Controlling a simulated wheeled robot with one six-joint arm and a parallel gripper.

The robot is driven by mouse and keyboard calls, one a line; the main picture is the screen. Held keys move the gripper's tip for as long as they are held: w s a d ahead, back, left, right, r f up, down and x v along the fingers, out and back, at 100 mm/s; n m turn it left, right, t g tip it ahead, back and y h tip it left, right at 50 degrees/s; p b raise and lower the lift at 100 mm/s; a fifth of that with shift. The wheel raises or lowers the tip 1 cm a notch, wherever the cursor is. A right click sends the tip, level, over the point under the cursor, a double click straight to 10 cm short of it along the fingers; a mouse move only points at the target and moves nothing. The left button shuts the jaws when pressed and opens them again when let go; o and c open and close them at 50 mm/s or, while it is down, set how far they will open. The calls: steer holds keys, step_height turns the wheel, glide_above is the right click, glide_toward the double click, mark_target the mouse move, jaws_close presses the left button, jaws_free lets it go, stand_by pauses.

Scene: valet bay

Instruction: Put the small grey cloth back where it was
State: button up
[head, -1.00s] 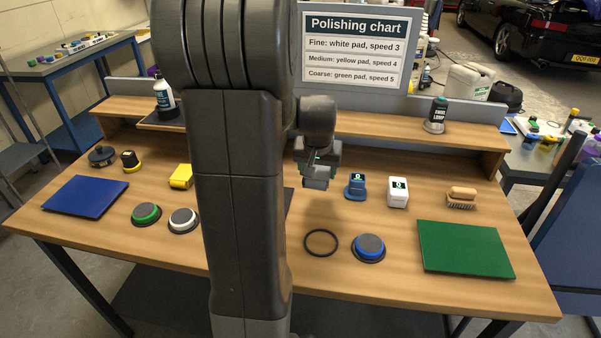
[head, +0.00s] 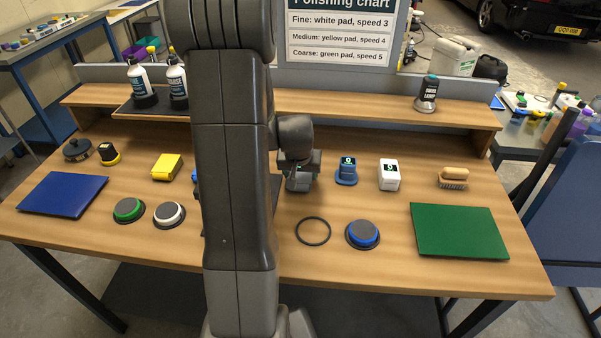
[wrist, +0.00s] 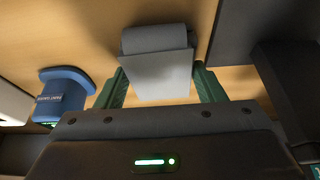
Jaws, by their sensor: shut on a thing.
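My gripper (wrist: 160,74) has its two green fingers on either side of the small grey cloth (wrist: 158,58) and is shut on it. The cloth looks folded, with a rounded roll at its far edge and a flat flap hanging toward the camera. In the head view my gripper (head: 300,184) is low over the middle of the bench, left of a blue device with a small display (head: 346,171). The cloth is hard to make out there against my dark wrist. I cannot tell whether it touches the bench.
The wooden bench (head: 285,255) has free room around a black ring (head: 313,231). A blue-rimmed pad (head: 362,235), white device (head: 389,175), brush (head: 453,178) and green mat (head: 459,231) lie to the right. A dark panel (wrist: 240,40) is beside the gripper. My arm hides the bench's centre left.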

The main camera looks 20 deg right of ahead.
steer(key=o, duration=1)
steer(key=v, duration=1.2)
steer(key=shift+f, duration=0.1)
steer(key=x, duration=1.2)
steer(key=shift+r, duration=0.6)
